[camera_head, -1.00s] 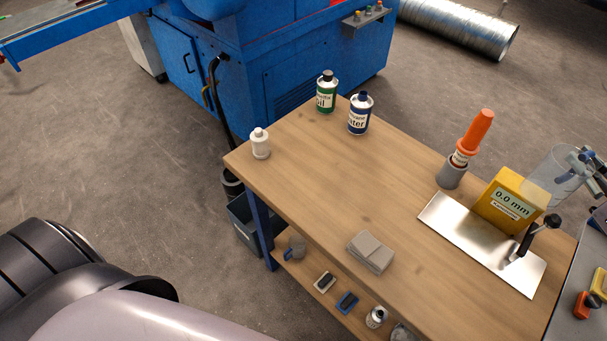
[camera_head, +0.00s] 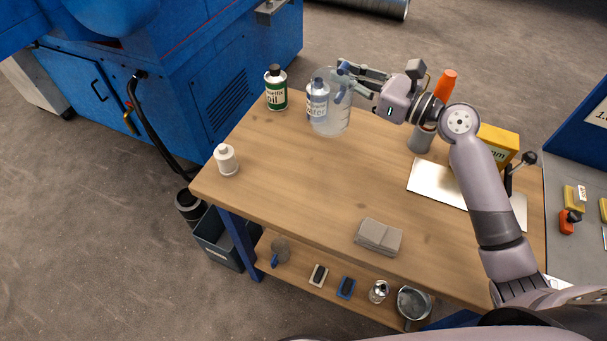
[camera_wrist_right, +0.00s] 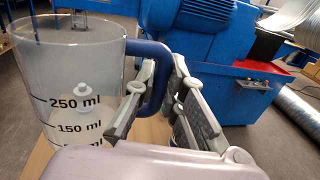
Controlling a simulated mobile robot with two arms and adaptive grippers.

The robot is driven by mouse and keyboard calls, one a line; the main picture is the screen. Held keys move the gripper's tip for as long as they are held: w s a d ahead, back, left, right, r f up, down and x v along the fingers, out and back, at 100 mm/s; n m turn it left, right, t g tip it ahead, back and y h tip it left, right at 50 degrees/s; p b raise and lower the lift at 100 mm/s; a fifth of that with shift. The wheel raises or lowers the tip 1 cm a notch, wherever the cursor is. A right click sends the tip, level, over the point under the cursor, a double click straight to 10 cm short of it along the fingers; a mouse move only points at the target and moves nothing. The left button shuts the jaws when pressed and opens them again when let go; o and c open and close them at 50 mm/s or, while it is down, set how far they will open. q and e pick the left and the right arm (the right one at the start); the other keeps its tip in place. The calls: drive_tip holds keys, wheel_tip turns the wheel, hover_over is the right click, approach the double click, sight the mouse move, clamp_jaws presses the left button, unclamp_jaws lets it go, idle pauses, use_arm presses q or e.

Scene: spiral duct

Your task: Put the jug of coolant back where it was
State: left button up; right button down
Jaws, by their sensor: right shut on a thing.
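The jug (camera_head: 340,118) is clear plastic with a blue handle. It is upright over the back part of the workbench, in front of the blue-and-white can, which shows through it. I cannot tell whether its base touches the wood. My right gripper (camera_head: 347,76) is shut on its handle. In the right wrist view the jug (camera_wrist_right: 75,75) stands at the left with black ml marks, and the fingers (camera_wrist_right: 164,85) are at its blue handle. How much liquid it holds is unclear. My left gripper is not in view.
The bench middle is clear. A blue machine stands behind.

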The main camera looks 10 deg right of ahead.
drive_tip(key=shift+f+b, duration=1.15)
drive_tip(key=shift+f, duration=8.8)
drive_tip(key=shift+f, duration=0.15)
drive_tip(key=c, duration=1.7)
unclamp_jaws()
drive_tip(key=shift+o, duration=0.2)
